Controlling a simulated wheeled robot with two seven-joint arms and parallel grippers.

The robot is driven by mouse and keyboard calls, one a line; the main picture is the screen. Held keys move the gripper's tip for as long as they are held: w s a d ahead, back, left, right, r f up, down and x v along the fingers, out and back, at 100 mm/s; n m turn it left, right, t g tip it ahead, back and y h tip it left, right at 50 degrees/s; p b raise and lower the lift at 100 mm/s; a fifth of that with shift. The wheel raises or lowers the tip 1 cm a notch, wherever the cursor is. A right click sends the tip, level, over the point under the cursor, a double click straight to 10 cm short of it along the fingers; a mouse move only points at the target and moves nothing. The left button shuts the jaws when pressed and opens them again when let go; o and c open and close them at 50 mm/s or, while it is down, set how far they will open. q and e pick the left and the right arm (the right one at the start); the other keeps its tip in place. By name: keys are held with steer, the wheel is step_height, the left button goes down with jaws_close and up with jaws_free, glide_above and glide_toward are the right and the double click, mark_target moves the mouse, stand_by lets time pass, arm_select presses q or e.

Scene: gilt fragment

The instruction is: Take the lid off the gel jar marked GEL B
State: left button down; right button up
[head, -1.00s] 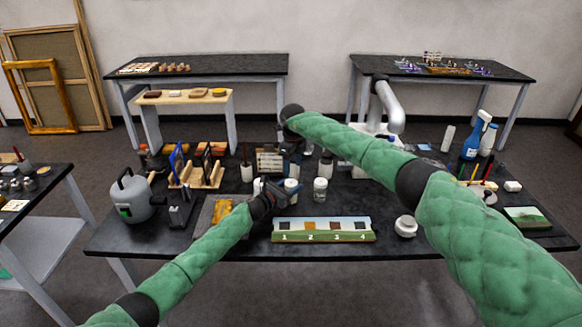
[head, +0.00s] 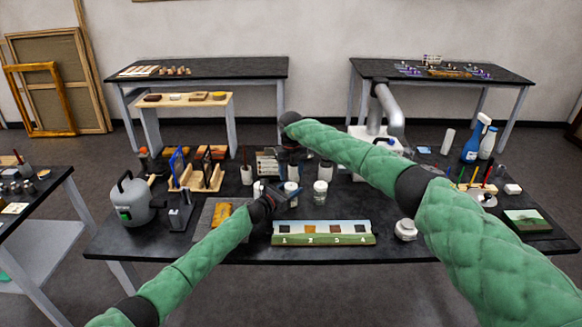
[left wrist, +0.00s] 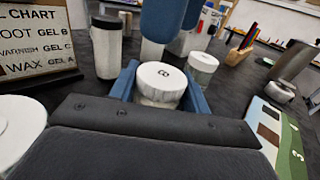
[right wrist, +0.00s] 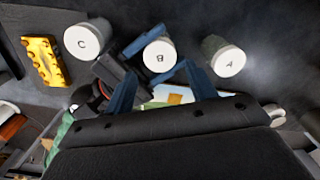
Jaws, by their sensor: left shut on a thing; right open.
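The gel jar marked B (right wrist: 158,57) has its white lid on and stands upright on the dark table. It also shows in the left wrist view (left wrist: 158,84) and the head view (head: 291,188). My left gripper (head: 279,193) is shut on its body from the side, one blue finger on each side, below the lid. My right gripper (right wrist: 161,88) is open and empty, pointing down close to jar B; its blue fingers are apart from the lid. Jar C (right wrist: 84,40) and jar A (right wrist: 226,60) stand on either side, both lidded.
A chart board (left wrist: 35,45) stands behind the jars. A numbered strip (head: 322,232) lies in front of them. A grey canister (head: 132,200) and a rack (head: 203,178) are at the left.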

mark_target(291, 186)
steer(key=shift+f, duration=2.65)
steer(key=c, duration=0.8)
steer(key=n, duration=0.4)
steer(key=shift+n, duration=0.4)
steer(key=n, duration=0.5)
steer(key=shift+c, duration=0.3)
